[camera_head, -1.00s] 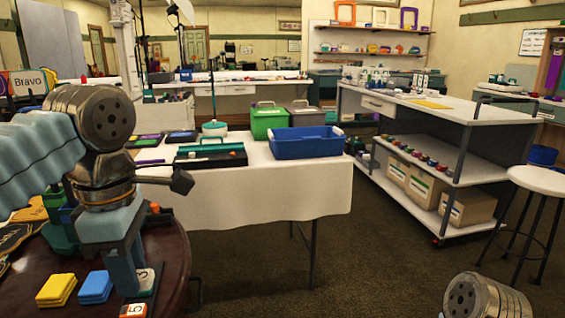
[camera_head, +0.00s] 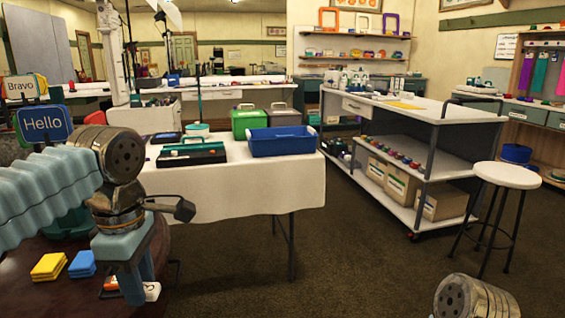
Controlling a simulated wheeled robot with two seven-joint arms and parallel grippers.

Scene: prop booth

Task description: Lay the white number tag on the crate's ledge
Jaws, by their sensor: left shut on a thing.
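My left gripper (camera_head: 136,286) is at the lower left, pointing down over the dark round table. It is shut on a small white piece, apparently the white number tag (camera_head: 152,291), which shows only in part beside the fingers; its number is not readable. An orange tag (camera_head: 111,284) lies on the table just left of the fingers. A blue crate (camera_head: 285,143) stands on the white-clothed table, farther off and to the right. I cannot make out a ledge on it. My right gripper is out of view; only a link of that arm shows at the bottom right.
Yellow blocks (camera_head: 48,266) and blue blocks (camera_head: 82,264) lie on the round table (camera_head: 60,296). A green bin (camera_head: 248,121) and a black toolbox (camera_head: 191,154) share the clothed table (camera_head: 240,190). A stool (camera_head: 507,175) and shelved cart (camera_head: 400,165) stand right. Carpet between is clear.

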